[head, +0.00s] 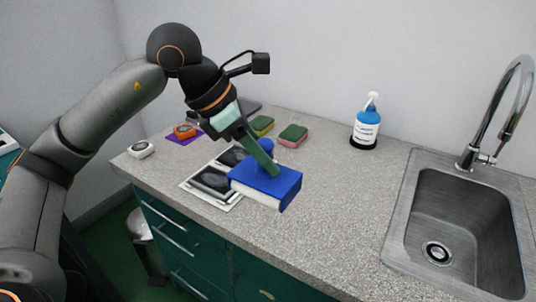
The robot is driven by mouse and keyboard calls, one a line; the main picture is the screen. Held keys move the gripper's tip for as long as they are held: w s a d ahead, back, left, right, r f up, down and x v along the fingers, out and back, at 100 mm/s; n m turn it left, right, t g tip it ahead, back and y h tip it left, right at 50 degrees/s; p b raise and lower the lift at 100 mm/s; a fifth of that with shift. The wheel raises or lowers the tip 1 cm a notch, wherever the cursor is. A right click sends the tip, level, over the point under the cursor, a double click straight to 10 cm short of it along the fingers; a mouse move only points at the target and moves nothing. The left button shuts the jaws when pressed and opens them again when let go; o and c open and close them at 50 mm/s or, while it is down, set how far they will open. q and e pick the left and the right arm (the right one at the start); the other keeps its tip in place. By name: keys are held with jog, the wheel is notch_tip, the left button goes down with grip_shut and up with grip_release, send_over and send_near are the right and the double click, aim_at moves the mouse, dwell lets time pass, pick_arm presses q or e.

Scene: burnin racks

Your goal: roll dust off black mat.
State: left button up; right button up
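My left gripper (240,132) points down and to the right over the counter. It appears shut on the green handle (261,156) of a roller, though its fingertips are partly hidden. The roller's blue part (267,146) shows behind the handle, low over a blue pad block (284,184) with white sides; I cannot tell whether it touches the block. Left of the block, a black mat (210,180) with greyish marks lies on a white sheet or tray (226,206). A second dark panel (233,156) lies behind it, partly hidden by the gripper. My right gripper is not in view.
Green-topped (262,124) and pink (293,134) sponges lie behind. An orange item (184,131) and white round item (141,149) are at left. A blue bottle (366,128) stands near the wall. A sink (409,214) and faucet (482,153) are right. The counter's middle is clear.

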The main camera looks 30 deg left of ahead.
pick_arm(q)
grip_shut()
